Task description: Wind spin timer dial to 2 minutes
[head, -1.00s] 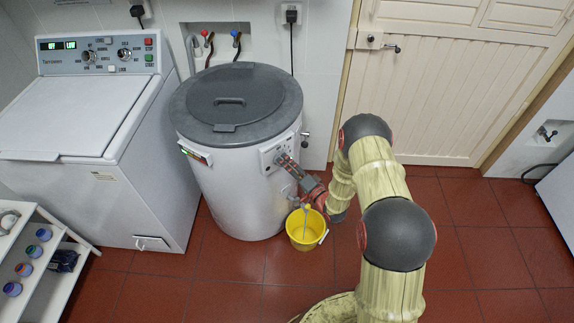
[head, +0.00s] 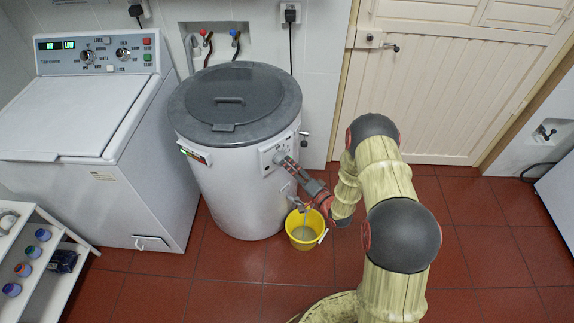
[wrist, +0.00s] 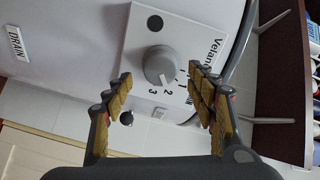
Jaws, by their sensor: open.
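The timer dial is a round grey knob (wrist: 160,65) on a white control panel (wrist: 135,38), seen in the wrist view. The numbers 1, 2 and 3 are printed beside it. A small light mark shows on the knob's edge on the side of the numbers; its exact setting is hard to read. My gripper (wrist: 163,95) is open, one finger on each side below the knob in the picture, apart from it. In the head view my gripper (head: 280,158) is at the panel on the front of the round white spin dryer (head: 222,190) and hides the dial.
A yellow bucket (head: 304,243) stands on the floor just below my wrist, against the dryer. A washing machine (head: 155,190) stands left of the dryer. A trolley with bottles (head: 35,265) is at lower left. Red floor to the right is clear.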

